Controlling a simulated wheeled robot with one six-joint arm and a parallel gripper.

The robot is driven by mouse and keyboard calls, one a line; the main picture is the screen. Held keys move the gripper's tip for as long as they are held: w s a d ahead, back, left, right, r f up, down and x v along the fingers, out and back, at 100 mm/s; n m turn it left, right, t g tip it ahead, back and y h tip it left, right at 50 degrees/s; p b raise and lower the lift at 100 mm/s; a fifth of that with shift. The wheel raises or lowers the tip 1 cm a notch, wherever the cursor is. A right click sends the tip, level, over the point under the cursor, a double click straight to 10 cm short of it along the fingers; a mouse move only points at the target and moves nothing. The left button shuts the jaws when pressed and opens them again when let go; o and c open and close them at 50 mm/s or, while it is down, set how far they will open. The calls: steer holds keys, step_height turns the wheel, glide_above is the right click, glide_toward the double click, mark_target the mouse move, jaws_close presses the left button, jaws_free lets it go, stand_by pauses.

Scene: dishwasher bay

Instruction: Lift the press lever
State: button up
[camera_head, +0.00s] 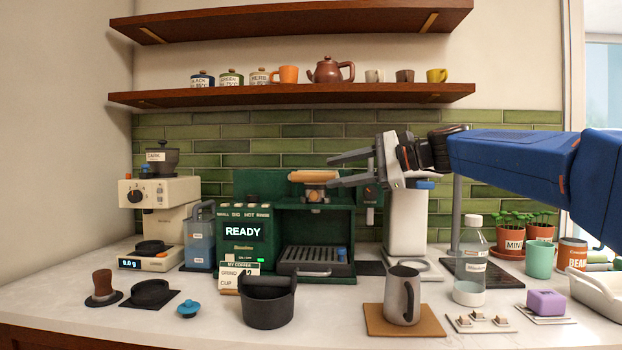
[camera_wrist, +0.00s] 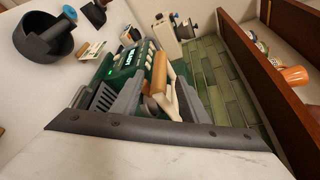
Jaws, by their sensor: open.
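The press lever shows as a horizontal wooden bar (camera_head: 308,176) across the top of the dark green coffee machine (camera_head: 250,205). In the wrist view, the wooden bar (camera_wrist: 159,73) has a pale arm beside it. My gripper (camera_head: 332,171) is open and empty, reaching in from the right with its fingers pointing left. Its fingertips are close to the bar's right end in the head view. In the wrist view the fingers (camera_wrist: 160,96) spread to either side of the lever. I cannot tell whether they touch it.
A pale grinder (camera_head: 160,215) stands left of the machine. A dark knock bin (camera_head: 268,302) and a steel jug (camera_head: 402,295) stand in front. A clear bottle (camera_head: 470,265) stands under my arm. A wooden shelf (camera_head: 290,95) with cups and a teapot runs above.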

mark_target(311, 177)
steer(key=x, duration=0.8)
steer(key=shift+c, duration=0.2)
jaws_close()
